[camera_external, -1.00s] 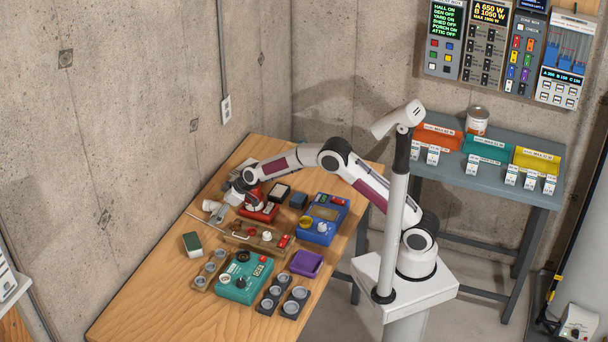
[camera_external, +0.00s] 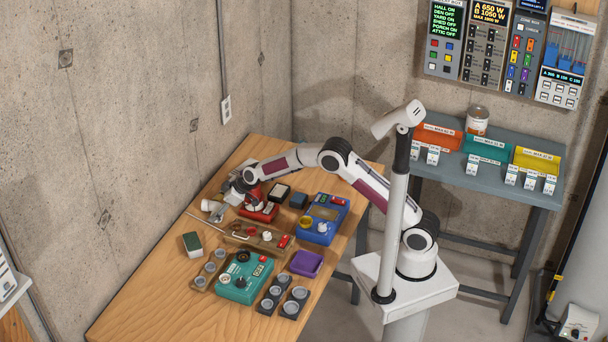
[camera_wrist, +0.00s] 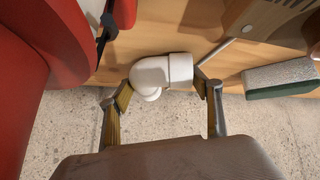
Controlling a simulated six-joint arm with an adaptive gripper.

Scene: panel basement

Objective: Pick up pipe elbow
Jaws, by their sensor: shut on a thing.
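The white pipe elbow (camera_wrist: 160,73) is between the two fingers of my gripper (camera_wrist: 165,85) in the wrist view. The fingers press on its left and right sides. In the external view my gripper (camera_external: 222,204) is low at the far left edge of the wooden table, and the elbow is a small pale shape there, partly hidden by it. Whether the elbow touches the table top is hard to tell.
A red device (camera_external: 260,212) stands close beside my gripper and fills the left of the wrist view. A green-and-white block (camera_external: 193,244) lies nearer. A teal box (camera_external: 244,278), a blue box (camera_external: 322,220) and a purple tray (camera_external: 306,264) crowd the table. The near left table is clear.

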